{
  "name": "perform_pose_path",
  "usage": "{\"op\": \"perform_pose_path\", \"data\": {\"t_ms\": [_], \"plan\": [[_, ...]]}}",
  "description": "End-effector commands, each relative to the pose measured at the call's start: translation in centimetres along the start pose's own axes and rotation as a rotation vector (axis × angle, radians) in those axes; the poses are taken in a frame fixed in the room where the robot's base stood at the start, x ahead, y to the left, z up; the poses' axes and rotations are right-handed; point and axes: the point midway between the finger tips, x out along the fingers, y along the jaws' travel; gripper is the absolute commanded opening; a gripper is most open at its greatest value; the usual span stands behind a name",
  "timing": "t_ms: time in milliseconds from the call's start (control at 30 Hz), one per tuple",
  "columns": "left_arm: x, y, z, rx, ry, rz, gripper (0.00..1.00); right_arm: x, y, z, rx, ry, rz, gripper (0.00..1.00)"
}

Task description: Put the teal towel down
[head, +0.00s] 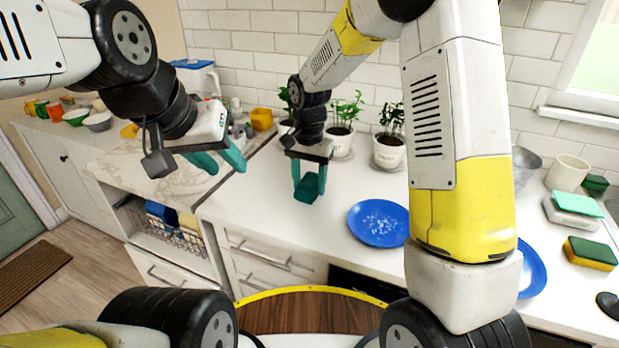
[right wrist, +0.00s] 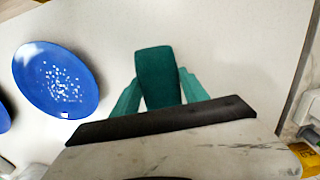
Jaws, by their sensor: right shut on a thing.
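The dark teal towel (head: 307,188), a small folded block, is in my right gripper (head: 309,180). The gripper's teal fingers are shut on its two sides. In the right wrist view the towel (right wrist: 155,76) sticks out between the fingertips (right wrist: 157,90) over the white counter. I cannot tell whether its lower end touches the counter. My left gripper (head: 228,166) is open and empty at the left, over the counter near the marble-topped section.
A blue plate (head: 377,222) with white specks lies right of the right gripper; another blue plate (head: 531,270) is partly hidden by my arm. Potted plants (head: 341,142) stand behind. A sponge (head: 590,252) lies far right. White counter (head: 262,205) is clear around the towel.

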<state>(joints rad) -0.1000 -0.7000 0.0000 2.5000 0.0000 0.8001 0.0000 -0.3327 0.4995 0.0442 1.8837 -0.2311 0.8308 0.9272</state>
Motion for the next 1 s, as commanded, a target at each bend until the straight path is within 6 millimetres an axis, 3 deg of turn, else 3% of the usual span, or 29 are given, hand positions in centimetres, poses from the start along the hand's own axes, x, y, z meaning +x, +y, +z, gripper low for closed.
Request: {"op": "perform_pose_path", "data": {"t_ms": [200, 567, 600, 667, 700, 1000], "plan": [[0.0, 0.0, 0.0, 0.0, 0.0, 0.0, 0.36, 2.9, 0.1, 0.1, 0.0, -0.002, 0.002, 0.19], [0.0, 0.0, 0.0, 0.0, 0.0, 0.0, 0.36, 3.2, 0.1, 0.1, 0.0, 0.0, 0.001, 0.19], [0.0, 0.0, 0.0, 0.0, 0.0, 0.0, 0.36, 3.2, 0.1, 0.0, 0.0, 0.0, 0.0, 0.58], [0.0, 0.0, 0.0, 0.0, 0.0, 0.0, 0.36, 3.2, 0.1, 0.0, 0.0, 0.0, 0.0, 0.69], [0.0, 0.0, 0.0, 0.0, 0.0, 0.0, 0.36, 3.2, 0.1, 0.1, 0.0, 0.0, 0.0, 0.74], [0.0, 0.0, 0.0, 0.0, 0.0, 0.0, 0.36, 3.1, 0.1, 0.1, 0.0, 0.0, 0.0, 0.74]]}}
